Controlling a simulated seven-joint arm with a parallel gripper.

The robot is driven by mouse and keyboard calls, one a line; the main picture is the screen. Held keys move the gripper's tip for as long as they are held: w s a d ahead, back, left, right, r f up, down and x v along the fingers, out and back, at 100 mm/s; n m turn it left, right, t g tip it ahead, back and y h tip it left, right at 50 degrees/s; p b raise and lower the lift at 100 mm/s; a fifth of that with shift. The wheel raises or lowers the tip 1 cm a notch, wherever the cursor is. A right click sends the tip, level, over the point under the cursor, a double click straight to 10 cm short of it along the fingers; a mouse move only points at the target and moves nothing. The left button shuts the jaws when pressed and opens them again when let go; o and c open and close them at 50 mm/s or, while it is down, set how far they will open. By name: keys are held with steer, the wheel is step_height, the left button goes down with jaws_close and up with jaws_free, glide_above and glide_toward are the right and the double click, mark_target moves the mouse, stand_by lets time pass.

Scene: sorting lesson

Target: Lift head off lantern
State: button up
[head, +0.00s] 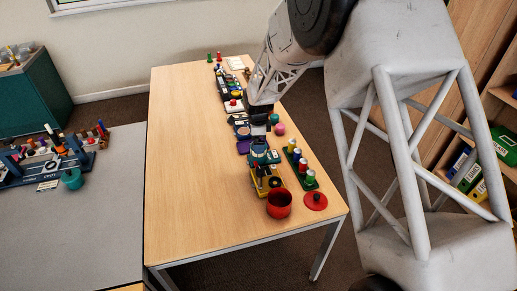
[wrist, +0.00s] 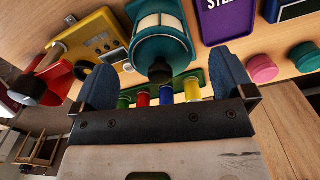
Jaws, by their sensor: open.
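A teal lantern (wrist: 160,38) with cream panels and a dark knob at its near end shows in the wrist view. In the head view the lantern (head: 260,158) stands on the wooden table, just below my gripper. My gripper (wrist: 165,82) is open in the wrist view, with one blue finger to the left of the lantern and one to the right. The dark knob lies between the fingers, with a gap on each side. I cannot tell the depth between fingertips and lantern. In the head view my gripper (head: 261,139) partly overlaps the lantern.
A yellow box (wrist: 92,42) sits left of the lantern in the wrist view; a purple tray (wrist: 227,22) is on the right. A rack of colored cylinders (head: 300,168), a red pot (head: 279,204) and a red lid (head: 315,200) are close by. The table's left side (head: 185,160) is clear.

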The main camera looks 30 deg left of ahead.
steer(key=shift+f, duration=2.05)
steer(key=shift+c, duration=0.3)
steer(key=c, duration=1)
